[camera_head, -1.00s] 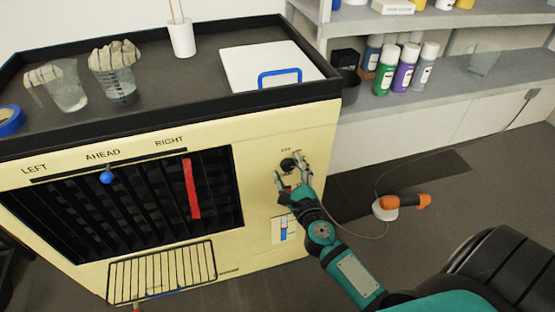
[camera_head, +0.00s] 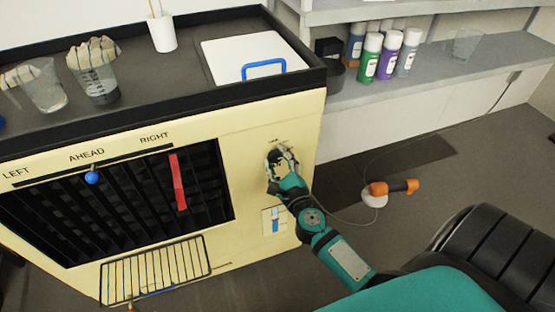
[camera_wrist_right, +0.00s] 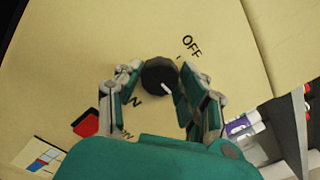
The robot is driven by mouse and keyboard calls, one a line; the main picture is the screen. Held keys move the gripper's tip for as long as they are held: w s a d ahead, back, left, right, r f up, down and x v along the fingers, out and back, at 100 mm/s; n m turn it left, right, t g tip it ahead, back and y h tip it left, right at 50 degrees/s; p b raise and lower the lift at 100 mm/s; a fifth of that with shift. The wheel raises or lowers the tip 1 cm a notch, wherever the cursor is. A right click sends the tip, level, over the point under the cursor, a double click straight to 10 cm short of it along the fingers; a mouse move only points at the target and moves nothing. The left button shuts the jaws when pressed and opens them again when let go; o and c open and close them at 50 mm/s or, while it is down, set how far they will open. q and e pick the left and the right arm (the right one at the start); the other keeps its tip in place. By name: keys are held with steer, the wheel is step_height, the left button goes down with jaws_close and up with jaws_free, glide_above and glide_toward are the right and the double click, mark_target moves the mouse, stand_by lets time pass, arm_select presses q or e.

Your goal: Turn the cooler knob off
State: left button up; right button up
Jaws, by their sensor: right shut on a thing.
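The cooler (camera_head: 242,140) is a cream cabinet with a dark louvred vent and a black top tray. Its knob is a round black dial with a white pointer line, seen in the right wrist view (camera_wrist_right: 159,75). The "OFF" label (camera_wrist_right: 192,46) is printed above and to the right of the knob there. The pointer line slants toward the lower right, away from that label. My right gripper (camera_head: 280,158) is at the cooler's front panel, its fingers (camera_wrist_right: 160,83) shut around the knob's sides. In the head view the gripper mostly hides the knob. My left gripper is not in view.
A red shape (camera_wrist_right: 86,124) is on the panel beside the gripper. A level gauge (camera_head: 275,220) sits below the knob. A black seat (camera_head: 495,250) is at the lower right. A corded orange-handled tool (camera_head: 390,188) lies on the floor. Shelves with spray cans (camera_head: 388,55) stand behind.

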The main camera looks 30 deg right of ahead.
steer(key=shift+r+n+p, duration=0.1)
steer(key=shift+n+p, duration=0.3)
steer(key=shift+n, duration=0.1)
steer(key=shift+n+p, duration=0.7)
steer(key=shift+n, duration=0.4)
steer(key=n+p, duration=0.3)
steer(key=n, duration=0.2)
steer(key=shift+n, duration=0.3)
steer(key=n+p, duration=0.2)
steer(key=n, duration=0.3)
steer(key=shift+p, duration=0.4)
steer(key=shift+n+p, duration=0.75)
steer(key=shift+n, duration=1.25)
steer(key=o, duration=1.2)
